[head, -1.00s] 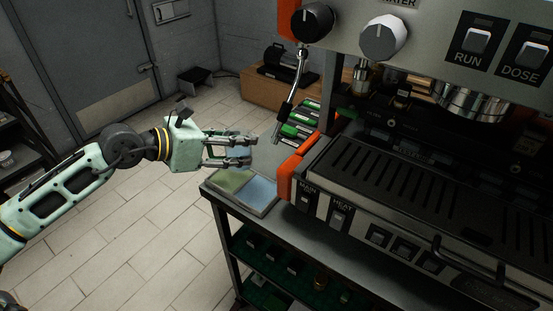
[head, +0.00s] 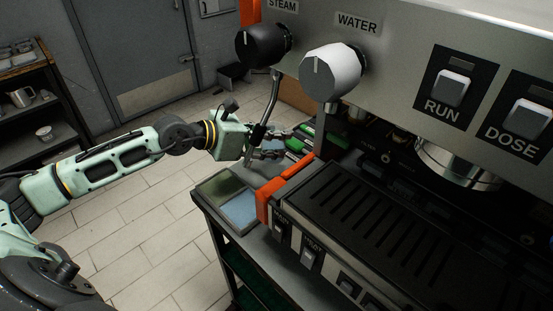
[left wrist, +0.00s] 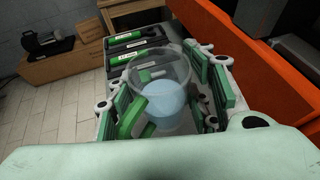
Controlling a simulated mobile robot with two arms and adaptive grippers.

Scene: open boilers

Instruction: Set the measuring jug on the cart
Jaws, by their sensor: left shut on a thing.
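My left gripper (head: 266,146) reaches in from the left, behind the steam wand and beside the coffee machine. In the left wrist view its fingers (left wrist: 165,100) are closed on both sides of a clear, round-mouthed vessel, the measuring jug (left wrist: 160,72), with pale blue in its lower part. The jug is hard to make out in the head view. A dark metal table with a lower shelf (head: 207,214) carries the machine; I cannot tell whether it is the cart. My right gripper is out of view.
The coffee machine (head: 350,215) with its orange side panel fills the right. A green and blue tray (head: 229,192) lies on the table corner. Several green-and-black packs (left wrist: 135,55) lie beyond the jug. A dark shelf (head: 60,140) stands far left. Tiled floor is open between.

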